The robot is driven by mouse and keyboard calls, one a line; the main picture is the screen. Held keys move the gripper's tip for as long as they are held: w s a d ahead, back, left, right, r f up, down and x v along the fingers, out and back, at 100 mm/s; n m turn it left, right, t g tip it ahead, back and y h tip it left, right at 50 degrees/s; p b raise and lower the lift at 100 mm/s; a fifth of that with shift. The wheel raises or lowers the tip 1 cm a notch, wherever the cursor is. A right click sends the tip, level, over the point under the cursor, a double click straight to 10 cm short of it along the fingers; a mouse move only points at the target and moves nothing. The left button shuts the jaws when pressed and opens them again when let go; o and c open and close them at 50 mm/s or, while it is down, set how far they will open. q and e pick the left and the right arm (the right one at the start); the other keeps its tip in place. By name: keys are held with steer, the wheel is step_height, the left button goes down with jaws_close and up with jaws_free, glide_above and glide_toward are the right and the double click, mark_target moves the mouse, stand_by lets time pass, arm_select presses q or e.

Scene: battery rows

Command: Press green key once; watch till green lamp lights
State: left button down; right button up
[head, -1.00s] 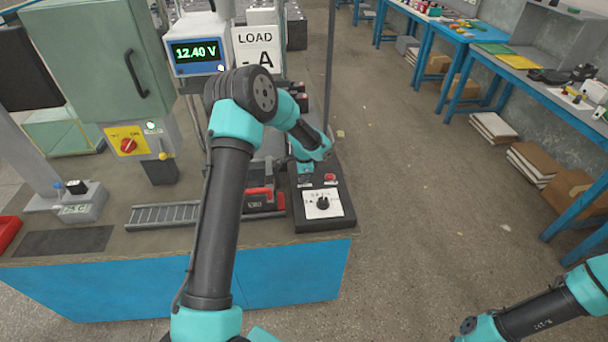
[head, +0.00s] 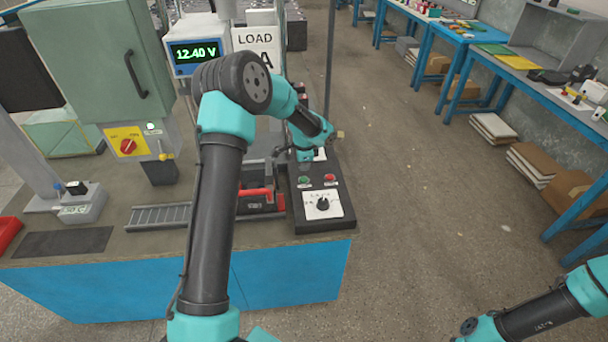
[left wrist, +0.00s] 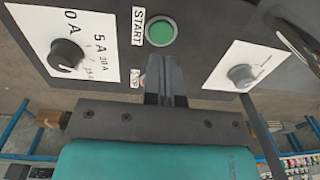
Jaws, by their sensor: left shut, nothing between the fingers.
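The green key (head: 304,181) sits on a black control box (head: 308,222), left of a red key (head: 330,178). In the left wrist view the green key (left wrist: 161,32) shows uncovered beside a START label. My left gripper (head: 305,156) is over the box, behind the green key in the head view. My right gripper is out of view.
A dial plate (head: 323,204) is at the box's front and another dial (left wrist: 242,75) shows in the wrist view. A blue meter (head: 197,56) reads 12.40 V. A red-handled part (head: 256,194) is left of the box. Open floor lies to the right.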

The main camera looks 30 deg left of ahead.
mark_target(305, 180)
arm_select(q)
step_height(305, 180, up, 8)
steer(key=shift+d, duration=0.15)
stand_by(0.8)
